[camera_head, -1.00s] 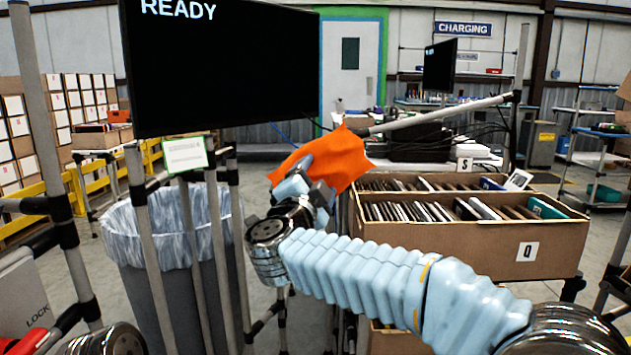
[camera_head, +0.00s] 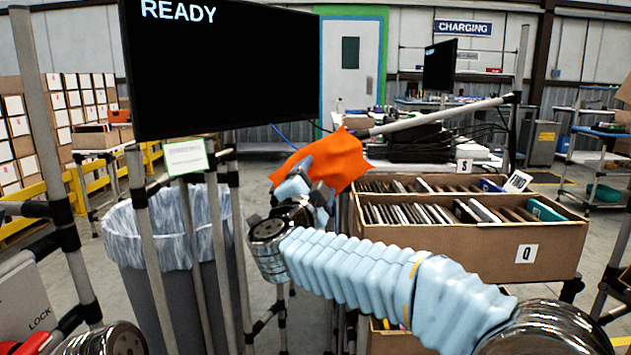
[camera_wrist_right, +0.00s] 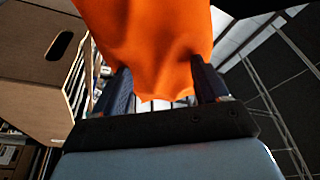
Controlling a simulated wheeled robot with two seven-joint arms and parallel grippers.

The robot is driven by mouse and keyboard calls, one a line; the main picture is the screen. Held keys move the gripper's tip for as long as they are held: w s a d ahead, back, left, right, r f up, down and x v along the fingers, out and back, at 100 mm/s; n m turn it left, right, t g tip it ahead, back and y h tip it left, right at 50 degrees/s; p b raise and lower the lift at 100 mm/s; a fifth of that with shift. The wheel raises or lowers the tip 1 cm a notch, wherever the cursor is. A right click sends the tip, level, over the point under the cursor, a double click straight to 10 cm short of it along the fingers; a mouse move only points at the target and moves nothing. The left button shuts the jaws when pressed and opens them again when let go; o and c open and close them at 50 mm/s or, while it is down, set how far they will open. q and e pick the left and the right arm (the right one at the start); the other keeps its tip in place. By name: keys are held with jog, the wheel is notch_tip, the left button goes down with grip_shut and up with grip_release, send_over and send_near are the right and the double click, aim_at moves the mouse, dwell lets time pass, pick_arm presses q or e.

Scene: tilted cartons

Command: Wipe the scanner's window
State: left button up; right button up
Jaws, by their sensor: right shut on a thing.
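My right gripper (camera_head: 308,187) is shut on an orange cloth (camera_head: 338,160). The cloth spreads out beyond the fingers, in front of the carton and below the large screen. In the right wrist view the cloth (camera_wrist_right: 150,45) hangs between the two fingers (camera_wrist_right: 165,90) and fills the top middle. I cannot make out the scanner or its window in either view; the cloth and my arm cover part of the middle. My left gripper is not in view; only a piece of my left arm shows at the bottom left corner.
A carton marked Q (camera_head: 470,240) full of thin cases stands right of the cloth. A large black screen (camera_head: 225,65) reading READY hangs at upper left. A lined bin (camera_head: 170,235) stands behind frame poles at left. A slanted pole (camera_head: 440,117) crosses behind the cloth.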

aim_at(338, 177)
jog(key=shift+w, duration=0.2)
jog(key=shift+d, duration=0.1)
jog(key=shift+s+d+f+b, duration=0.1)
jog(key=shift+d+b, duration=0.5)
jog(key=shift+d, duration=1.3)
jog(key=shift+a+r+p, duration=0.25)
jog(key=shift+a+p, duration=0.25)
jog(key=shift+a, duration=0.1)
jog(key=shift+w+a+p, duration=0.2)
jog(key=shift+a+p, duration=0.4)
jog(key=shift+a, duration=0.65)
jog(key=shift+a+f, duration=0.1)
jog(key=shift+a, duration=0.1)
